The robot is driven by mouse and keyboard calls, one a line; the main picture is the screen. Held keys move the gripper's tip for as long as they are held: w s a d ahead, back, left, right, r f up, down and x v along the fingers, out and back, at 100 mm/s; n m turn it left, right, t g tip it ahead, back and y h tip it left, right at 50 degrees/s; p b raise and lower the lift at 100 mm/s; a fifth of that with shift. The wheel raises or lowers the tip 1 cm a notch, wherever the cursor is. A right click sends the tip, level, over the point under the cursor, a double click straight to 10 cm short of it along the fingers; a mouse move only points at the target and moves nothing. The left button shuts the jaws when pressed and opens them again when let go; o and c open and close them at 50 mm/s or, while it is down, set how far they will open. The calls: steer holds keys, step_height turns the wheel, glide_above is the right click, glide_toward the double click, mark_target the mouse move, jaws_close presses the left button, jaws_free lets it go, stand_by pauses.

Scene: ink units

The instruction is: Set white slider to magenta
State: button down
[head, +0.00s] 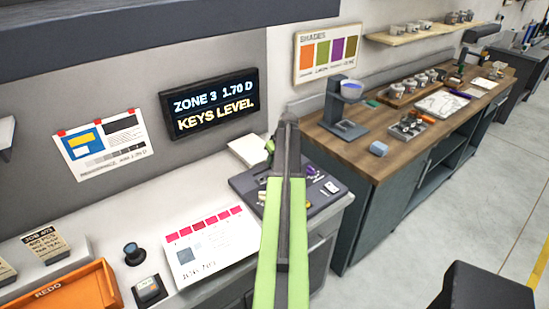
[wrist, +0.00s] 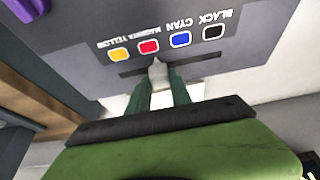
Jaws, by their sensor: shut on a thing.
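In the wrist view, the white slider (wrist: 160,73) stands in a dark slot (wrist: 205,62) on a grey panel (wrist: 85,50). My gripper (wrist: 160,86) is shut on the slider, one green finger on each side. A row of coloured squares lies beyond the slot: yellow (wrist: 119,55), magenta (wrist: 148,47), cyan (wrist: 180,39) and black (wrist: 213,32). The slider's pointed tip is near the magenta square, slightly toward the cyan side. In the head view, my arm hides the slider and part of the dark console (head: 327,196).
A sign (head: 210,103) on the wall reads "ZONE 3 1.70 D KEYS LEVEL". A sheet with pink and red swatches (head: 212,250) and an orange tray (head: 85,290) lie left of the console. A wooden-topped bench (head: 385,165) stands right. A purple thing (wrist: 28,8) shows at the wrist view's upper left.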

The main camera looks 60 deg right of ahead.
steer(key=c, duration=1.2)
jaws_free()
steer(key=shift+d, duration=0.25)
steer(key=shift+o, duration=0.2)
steer(key=shift+s+a+r+p, duration=0.1)
steer(key=shift+s+r+p, duration=0.05)
steer(key=shift+r+p, duration=0.4)
steer(key=p+v, duration=1.5)
steer(key=v, duration=0.1)
steer(key=shift+s, duration=0.2)
